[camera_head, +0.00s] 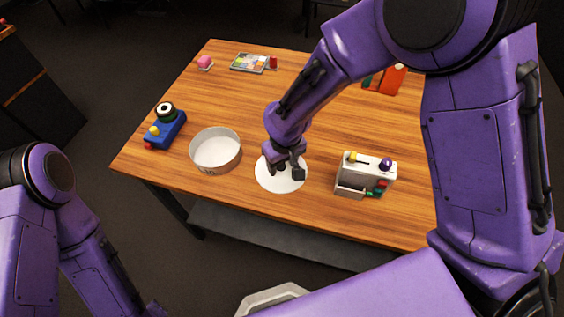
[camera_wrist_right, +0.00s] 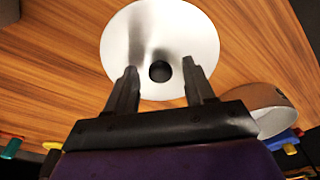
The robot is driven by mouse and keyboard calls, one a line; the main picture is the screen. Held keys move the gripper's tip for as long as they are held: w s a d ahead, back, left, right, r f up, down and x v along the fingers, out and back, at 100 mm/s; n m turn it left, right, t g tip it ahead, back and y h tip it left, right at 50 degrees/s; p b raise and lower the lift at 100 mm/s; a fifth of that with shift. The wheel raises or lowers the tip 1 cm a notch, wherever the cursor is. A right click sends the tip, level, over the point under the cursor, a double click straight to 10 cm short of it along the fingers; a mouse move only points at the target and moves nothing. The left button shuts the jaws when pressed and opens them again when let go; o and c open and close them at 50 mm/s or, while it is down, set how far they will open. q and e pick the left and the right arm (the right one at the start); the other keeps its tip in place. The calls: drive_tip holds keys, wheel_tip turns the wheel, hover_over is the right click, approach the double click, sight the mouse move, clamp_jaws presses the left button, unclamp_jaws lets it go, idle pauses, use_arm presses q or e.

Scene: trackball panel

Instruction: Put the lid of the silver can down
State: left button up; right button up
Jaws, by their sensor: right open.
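The silver can's round lid (camera_head: 268,181) lies on the wooden table, apart from the can and to its right. Its disc with a dark round knob (camera_wrist_right: 159,71) shows in the right wrist view. The open silver can (camera_head: 215,150) stands on the table and also shows in the right wrist view (camera_wrist_right: 262,98). My right gripper (camera_head: 285,168) is over the lid and open. Its two fingers (camera_wrist_right: 158,85) are on either side of the knob, with gaps between. My left arm is at the lower left; its gripper is not clearly seen.
A white box with a purple ball and coloured controls (camera_head: 352,175) stands right of the lid. A blue block with coloured knobs (camera_head: 166,131) is left of the can. A panel of coloured tiles (camera_head: 249,63) and a pink object (camera_head: 205,62) are at the back. The table centre is mostly clear.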

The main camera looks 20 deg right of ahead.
sight(284, 175)
wheel_tip(284, 175, up, 12)
drive_tip(key=s, duration=0.1)
drive_tip(key=shift+s+p, duration=0.2)
drive_tip(key=shift+p, duration=0.25)
drive_tip(key=shift+d, duration=0.1)
